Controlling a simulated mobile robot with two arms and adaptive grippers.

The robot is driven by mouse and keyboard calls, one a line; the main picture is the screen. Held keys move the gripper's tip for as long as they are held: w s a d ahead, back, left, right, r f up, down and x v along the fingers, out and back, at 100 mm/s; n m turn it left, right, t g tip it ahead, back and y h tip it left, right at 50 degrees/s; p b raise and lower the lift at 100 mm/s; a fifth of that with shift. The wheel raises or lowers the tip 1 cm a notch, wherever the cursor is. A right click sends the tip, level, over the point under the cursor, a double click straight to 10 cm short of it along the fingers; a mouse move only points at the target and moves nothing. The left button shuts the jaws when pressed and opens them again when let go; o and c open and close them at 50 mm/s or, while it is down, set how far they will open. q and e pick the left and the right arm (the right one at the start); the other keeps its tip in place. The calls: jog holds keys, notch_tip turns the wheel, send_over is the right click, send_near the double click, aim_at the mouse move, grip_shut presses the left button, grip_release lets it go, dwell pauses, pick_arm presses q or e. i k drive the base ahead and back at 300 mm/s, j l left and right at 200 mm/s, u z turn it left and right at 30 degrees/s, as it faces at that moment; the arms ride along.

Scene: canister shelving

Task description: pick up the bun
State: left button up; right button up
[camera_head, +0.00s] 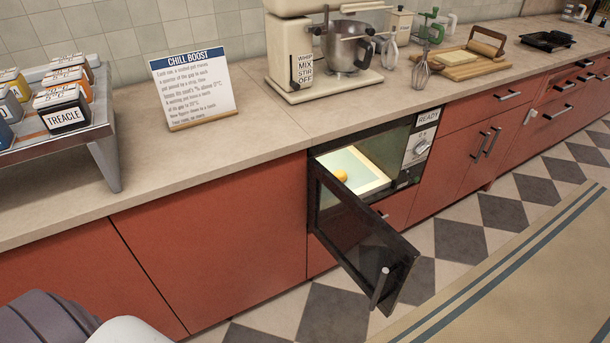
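A small round orange-yellow thing, which looks like the bun (340,175), sits inside the lit built-in oven (410,188) below the counter. The oven's dark glass door (362,238) is swung open toward the floor area, and its upper edge crosses close in front of the bun. The bun's lower part is hard to make out. Neither of my grippers can be seen. Only rounded parts of my own body show at the bottom left, well away from the oven.
On the counter (230,140) stand a canister shelf (105,150), a "CHILL BOOST" sign (193,88), a stand mixer (290,60), whisks and a wooden board (465,68). The open door juts over the checkered floor. A striped rug (500,290) lies at the lower right.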

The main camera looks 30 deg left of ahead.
aim_at(341, 174)
jog(key=i+l+u, duration=0.1)
jog(key=u, duration=0.3)
jog(key=i+l+u, duration=0.15)
jog(key=u, duration=0.2)
jog(key=i+l+u, duration=0.15)
jog(key=u, duration=0.25)
jog(key=i+l+u, duration=0.15)
jog(key=l, duration=0.35)
jog(key=i+l+u, duration=0.2)
jog(key=l, duration=0.3)
jog(key=i+l+u, duration=0.15)
jog(key=l, duration=0.35)
jog(key=l+u, duration=0.15)
jog(key=l, duration=0.4)
jog(key=i+l+u, duration=0.2)
jog(key=l, duration=0.35)
jog(key=k, duration=0.05)
